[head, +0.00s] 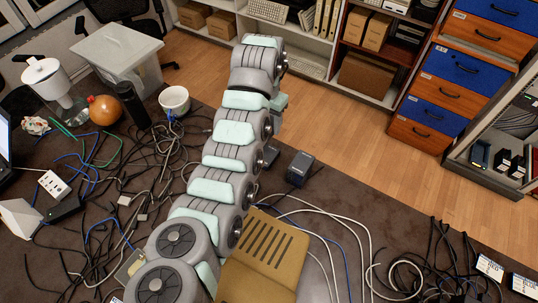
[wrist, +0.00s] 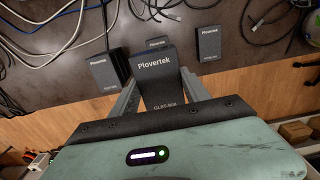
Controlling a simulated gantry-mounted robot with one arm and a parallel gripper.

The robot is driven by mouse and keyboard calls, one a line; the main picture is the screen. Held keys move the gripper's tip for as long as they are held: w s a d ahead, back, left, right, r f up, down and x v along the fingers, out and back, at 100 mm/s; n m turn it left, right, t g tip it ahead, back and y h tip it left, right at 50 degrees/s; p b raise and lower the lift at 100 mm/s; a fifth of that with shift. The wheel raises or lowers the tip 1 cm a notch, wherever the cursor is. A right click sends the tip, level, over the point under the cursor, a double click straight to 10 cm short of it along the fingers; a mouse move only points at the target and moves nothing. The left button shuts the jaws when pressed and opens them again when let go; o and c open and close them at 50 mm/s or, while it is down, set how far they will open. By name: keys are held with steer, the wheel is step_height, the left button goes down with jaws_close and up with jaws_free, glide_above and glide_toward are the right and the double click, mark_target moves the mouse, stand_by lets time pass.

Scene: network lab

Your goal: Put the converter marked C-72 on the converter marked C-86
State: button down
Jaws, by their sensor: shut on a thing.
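My gripper (wrist: 164,88) is shut on a dark grey converter (wrist: 157,72) with "Plovertek" on its face, held between the two fingers in the wrist view. I cannot tell which is marked C-72 or C-86. In the head view one dark converter (head: 301,168) stands on the table right of my arm; my gripper is mostly hidden there behind the arm.
Loose cables (head: 150,165) cover much of the dark table (head: 340,190). A white bowl (head: 174,99), a black cylinder (head: 134,106) and an orange ball (head: 104,110) are at the left. A tan slotted panel (head: 262,262) lies near the front. Drawers and shelves stand behind.

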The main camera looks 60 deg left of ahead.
mark_target(267, 155)
step_height(267, 155, down, 15)
steer(key=shift+s+r+b, duration=0.1)
steer(key=shift+r+b, duration=0.05)
steer(key=shift+b, duration=0.95)
steer(key=c, duration=0.5)
jaws_free()
step_height(267, 155, up, 12)
steer(key=shift+r+p, duration=0.1)
steer(key=shift+p, duration=0.85)
